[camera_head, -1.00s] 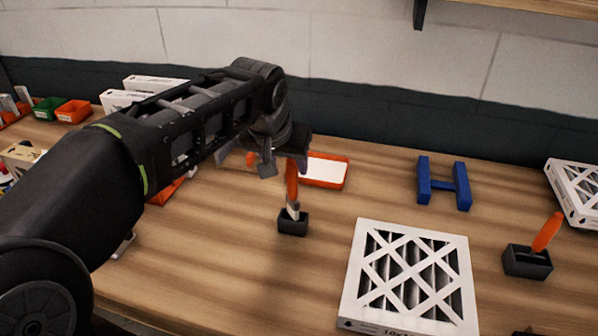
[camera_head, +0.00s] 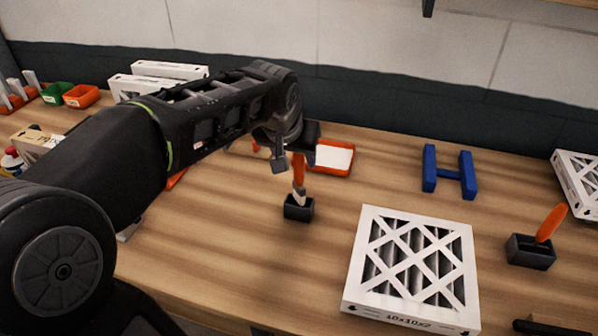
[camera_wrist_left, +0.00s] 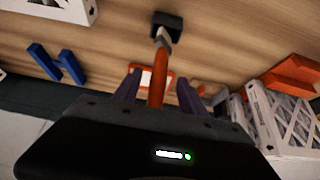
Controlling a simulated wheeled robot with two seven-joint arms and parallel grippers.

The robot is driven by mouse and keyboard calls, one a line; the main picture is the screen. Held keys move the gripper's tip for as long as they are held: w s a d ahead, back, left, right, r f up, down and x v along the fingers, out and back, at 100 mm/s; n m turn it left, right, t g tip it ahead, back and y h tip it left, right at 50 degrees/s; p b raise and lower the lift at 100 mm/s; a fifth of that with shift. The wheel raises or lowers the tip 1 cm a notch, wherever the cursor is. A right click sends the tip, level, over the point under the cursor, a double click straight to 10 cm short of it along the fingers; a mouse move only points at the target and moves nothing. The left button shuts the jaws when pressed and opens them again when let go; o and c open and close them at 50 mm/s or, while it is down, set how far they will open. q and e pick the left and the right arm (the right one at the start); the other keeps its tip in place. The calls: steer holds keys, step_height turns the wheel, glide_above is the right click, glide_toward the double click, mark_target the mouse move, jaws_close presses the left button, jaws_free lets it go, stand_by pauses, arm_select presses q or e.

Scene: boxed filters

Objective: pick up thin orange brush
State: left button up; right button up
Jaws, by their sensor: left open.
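A thin brush with an orange handle (camera_head: 299,169) stands upright in a small dark holder (camera_head: 298,213) in the middle of the table. My left gripper (camera_head: 295,156) is over the top of this handle, pointing down. In the left wrist view, its two fingers are apart, with the orange handle (camera_wrist_left: 157,82) between them and a gap on each side. The brush's lower part goes into the dark holder (camera_wrist_left: 167,22). A second orange-handled brush (camera_head: 550,222) leans in another dark holder (camera_head: 530,254) at the right. My right gripper does not show clearly.
A white-framed filter (camera_head: 417,262) lies right of the middle holder. A blue H-shaped piece (camera_head: 448,174) and an orange tray (camera_head: 333,157) with a white inside lie farther back. White boxes (camera_head: 170,70) and small bins stand at the back left. Bare table surrounds the middle holder.

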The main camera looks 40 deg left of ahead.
mark_target(299, 171)
arm_select(q)
steer(key=x, duration=0.4)
steer(key=shift+d+f+p, duration=0.1)
steer(key=shift+f+p, duration=0.1)
steer(key=shift+p, duration=0.2)
jaws_close()
stand_by(0.5)
